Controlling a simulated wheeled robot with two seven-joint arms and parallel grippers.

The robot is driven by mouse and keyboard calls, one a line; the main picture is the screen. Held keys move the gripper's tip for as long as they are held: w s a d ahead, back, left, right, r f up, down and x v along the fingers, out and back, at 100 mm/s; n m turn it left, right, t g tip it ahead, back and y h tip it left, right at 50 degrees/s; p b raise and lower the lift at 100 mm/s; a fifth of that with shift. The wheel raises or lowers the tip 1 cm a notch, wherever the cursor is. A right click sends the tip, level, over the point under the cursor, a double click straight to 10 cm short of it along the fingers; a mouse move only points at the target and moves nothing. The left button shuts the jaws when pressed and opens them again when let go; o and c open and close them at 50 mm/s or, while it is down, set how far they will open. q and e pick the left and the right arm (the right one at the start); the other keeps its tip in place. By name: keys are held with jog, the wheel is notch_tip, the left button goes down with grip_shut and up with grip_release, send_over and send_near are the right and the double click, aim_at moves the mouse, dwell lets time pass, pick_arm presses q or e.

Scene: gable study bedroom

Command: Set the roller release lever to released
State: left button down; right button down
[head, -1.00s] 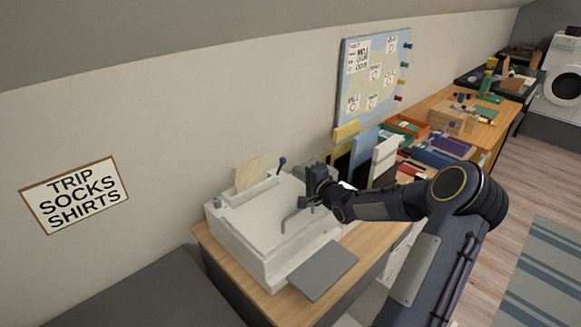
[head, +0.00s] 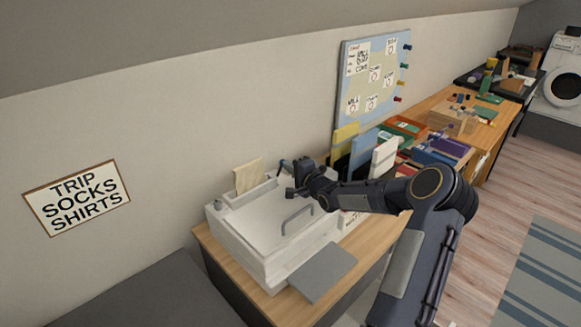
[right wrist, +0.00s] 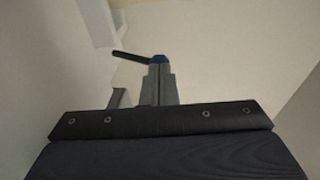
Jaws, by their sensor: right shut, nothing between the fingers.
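The roller release lever (head: 281,168) is a small dark lever at the back right of the white printer-like machine (head: 240,240). In the right wrist view the lever (right wrist: 130,56) shows as a dark bar, with a blue part just at the fingertips. My right gripper (head: 291,189) is shut and empty, close beside the lever above the machine's back right corner. In the right wrist view its fingers (right wrist: 160,74) are together; I cannot tell whether they touch the lever. The lever's base is partly hidden. My left gripper is not in view.
A grey loop handle (head: 297,220) stands on the machine's lid. Paper (head: 249,175) rises from its back. A grey tray (head: 322,272) juts out in front. Upright folders (head: 364,150) stand close to the right, near my forearm. The wall is just behind.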

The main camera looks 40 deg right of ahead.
jog(key=w+r+g+p, duration=0.1)
jog(key=g+p, duration=0.1)
jog(key=p, duration=0.2)
jog(key=w+r+g+p, duration=0.2)
jog(key=p, duration=0.2)
jog(key=shift+w+a+n, duration=0.15)
jog(key=shift+a+n, duration=0.05)
jog(key=shift+n, duration=0.1)
jog(key=shift+w+a+f+g, duration=0.1)
jog(key=shift+w+g, duration=0.55)
jog(key=shift+g, duration=0.05)
jog(key=shift+w+f+g, duration=0.1)
jog(key=shift+w+g, duration=0.1)
jog(key=shift+g, duration=0.2)
jog(key=shift+r+p, duration=0.35)
jog(key=shift+r, duration=0.45)
jog(key=shift+r, duration=0.1)
